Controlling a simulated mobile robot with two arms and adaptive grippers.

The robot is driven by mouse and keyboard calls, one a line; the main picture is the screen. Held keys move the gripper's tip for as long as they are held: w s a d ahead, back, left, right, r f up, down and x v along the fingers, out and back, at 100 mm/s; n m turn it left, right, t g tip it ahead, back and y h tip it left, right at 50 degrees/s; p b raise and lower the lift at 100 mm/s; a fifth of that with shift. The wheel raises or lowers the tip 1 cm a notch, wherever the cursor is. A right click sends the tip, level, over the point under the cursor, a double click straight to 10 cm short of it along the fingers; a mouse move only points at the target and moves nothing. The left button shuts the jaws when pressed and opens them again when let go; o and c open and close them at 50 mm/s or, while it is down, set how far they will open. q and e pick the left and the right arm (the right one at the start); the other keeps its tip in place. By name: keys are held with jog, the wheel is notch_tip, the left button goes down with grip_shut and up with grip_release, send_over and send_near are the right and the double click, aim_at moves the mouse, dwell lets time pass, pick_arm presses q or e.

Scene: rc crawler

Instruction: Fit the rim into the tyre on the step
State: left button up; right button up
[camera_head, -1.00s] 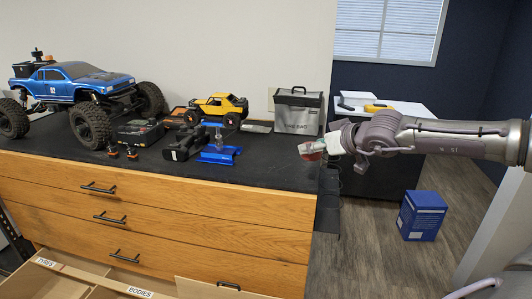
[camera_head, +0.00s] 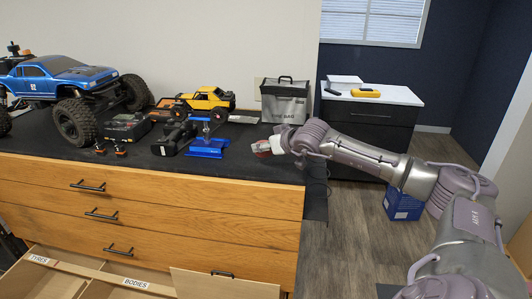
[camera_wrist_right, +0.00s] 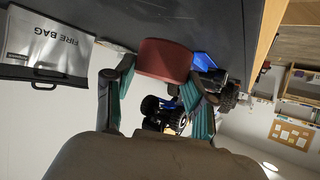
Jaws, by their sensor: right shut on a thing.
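My right gripper (camera_head: 275,145) is over the right end of the dark worktop, with its arm coming in from the right. It is shut on a dark red piece (camera_head: 262,149). In the right wrist view the red piece (camera_wrist_right: 164,58) sits between the two fingers of the gripper (camera_wrist_right: 158,80). It looks smooth with rounded sides, and I cannot tell for sure whether it is the rim. I cannot make out a loose tyre or a step. My left gripper is not in view.
A blue stand (camera_head: 208,147) is left of the gripper, and a grey fire bag (camera_head: 285,103) stands behind it. A yellow truck (camera_head: 207,100) and a blue truck (camera_head: 55,78) are farther left. An open drawer (camera_head: 100,275) labelled TYRES and BODIES is below.

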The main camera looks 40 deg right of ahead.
aim_at(267, 156)
notch_tip(267, 156, down, 4)
jog(key=shift+f+p, duration=0.1)
jog(key=shift+p, duration=0.45)
jog(key=o, duration=0.9)
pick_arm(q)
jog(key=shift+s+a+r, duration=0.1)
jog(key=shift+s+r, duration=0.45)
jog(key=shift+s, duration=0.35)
pick_arm(e)
jog(key=shift+o, duration=0.2)
